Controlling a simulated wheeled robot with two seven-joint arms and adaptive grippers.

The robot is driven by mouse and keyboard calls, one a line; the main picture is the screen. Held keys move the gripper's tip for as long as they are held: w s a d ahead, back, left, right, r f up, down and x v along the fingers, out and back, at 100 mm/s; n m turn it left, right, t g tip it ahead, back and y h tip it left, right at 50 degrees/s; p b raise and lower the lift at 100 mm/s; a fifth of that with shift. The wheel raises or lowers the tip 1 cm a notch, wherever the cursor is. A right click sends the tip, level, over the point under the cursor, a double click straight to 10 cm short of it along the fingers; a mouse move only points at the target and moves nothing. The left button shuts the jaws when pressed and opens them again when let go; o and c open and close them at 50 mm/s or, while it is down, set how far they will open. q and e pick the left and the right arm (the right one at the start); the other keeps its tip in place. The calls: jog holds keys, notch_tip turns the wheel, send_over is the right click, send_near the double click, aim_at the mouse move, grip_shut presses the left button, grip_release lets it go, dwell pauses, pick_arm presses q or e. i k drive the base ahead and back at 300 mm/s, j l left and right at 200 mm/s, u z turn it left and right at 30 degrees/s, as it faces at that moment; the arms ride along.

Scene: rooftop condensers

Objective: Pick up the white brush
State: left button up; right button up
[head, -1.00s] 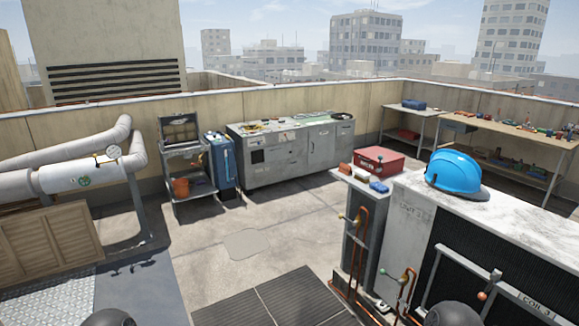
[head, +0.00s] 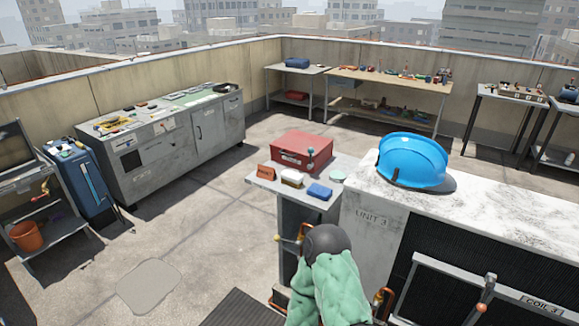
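A small white block-like item with a brownish lower part, which looks like the white brush (head: 292,178), lies on the narrow grey stand (head: 262,184) left of the large condenser unit. It sits between a brown-orange block (head: 266,173) and a blue item (head: 320,192), in front of a red box (head: 301,151). Its bristles are too small to make out. Neither of my grippers shows in the head view.
A blue hard hat (head: 412,160) rests on the white-topped condenser (head: 490,210) just right of the stand. A round pale green item (head: 337,175) lies at the stand's right edge. A grey cabinet (head: 165,150) stands back left. Open floor lies between.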

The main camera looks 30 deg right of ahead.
aim_at(294, 179)
jog(key=i+j+z, duration=0.1)
jog(key=i+z, duration=0.2)
jog(key=z, duration=0.15)
jog(key=i+j+z, duration=0.15)
jog(key=i+z, duration=0.15)
jog(key=z, duration=0.15)
jog(key=i+j+z, duration=0.25)
jog(key=z, duration=0.2)
jog(key=i+j+z, duration=0.2)
jog(key=j+z, duration=0.25)
jog(key=l, duration=0.05)
